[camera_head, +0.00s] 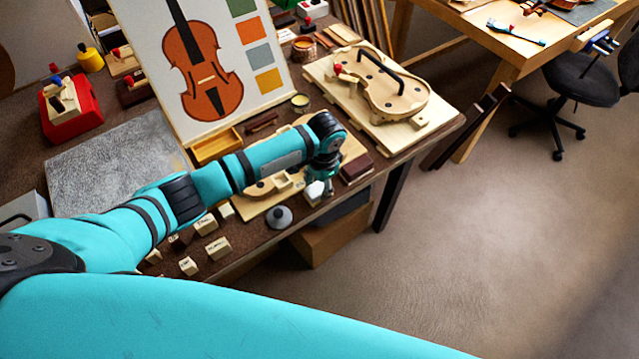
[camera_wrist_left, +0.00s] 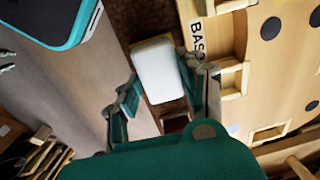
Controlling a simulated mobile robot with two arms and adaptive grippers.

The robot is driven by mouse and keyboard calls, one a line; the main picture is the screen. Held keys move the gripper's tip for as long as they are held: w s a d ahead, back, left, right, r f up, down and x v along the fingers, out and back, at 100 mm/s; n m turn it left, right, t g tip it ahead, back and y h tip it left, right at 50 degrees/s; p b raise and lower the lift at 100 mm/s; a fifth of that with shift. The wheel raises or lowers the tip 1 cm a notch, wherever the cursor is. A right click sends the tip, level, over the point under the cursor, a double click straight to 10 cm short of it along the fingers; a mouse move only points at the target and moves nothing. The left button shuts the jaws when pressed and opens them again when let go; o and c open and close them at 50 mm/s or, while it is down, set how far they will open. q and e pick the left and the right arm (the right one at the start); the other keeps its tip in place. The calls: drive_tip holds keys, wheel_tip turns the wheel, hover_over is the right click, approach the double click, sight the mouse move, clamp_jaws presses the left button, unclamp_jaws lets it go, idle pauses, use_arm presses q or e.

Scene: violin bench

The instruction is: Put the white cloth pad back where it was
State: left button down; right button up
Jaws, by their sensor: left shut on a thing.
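My left gripper (camera_head: 325,181) is over the front edge area of the violin bench, pointing down. It is shut on the white cloth pad (camera_wrist_left: 159,72), which sits between its two fingers in the left wrist view. The pad also shows in the head view (camera_head: 314,192) as a small white block under the gripper. Whether it touches the bench top is unclear. Behind the pad in the wrist view is a strip of dark brown bench top, beside a pale wooden board (camera_wrist_left: 262,75) with lettering. My right gripper is not in view.
A dark red block (camera_head: 356,168) lies right of the gripper. A grey round-based object (camera_head: 279,217) and several lettered pale blocks (camera_head: 217,248) stand along the front edge. A violin-shaped mould (camera_head: 385,90) is on a board behind. Open floor lies right of the bench.

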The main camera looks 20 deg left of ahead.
use_arm(q)
drive_tip(key=shift+f, duration=0.1)
drive_tip(key=c, duration=0.8)
unclamp_jaws()
drive_tip(key=shift+o, duration=0.2)
wheel_tip(320, 180, up, 12)
drive_tip(key=shift+d, duration=0.45)
drive_tip(key=shift+s, duration=0.1)
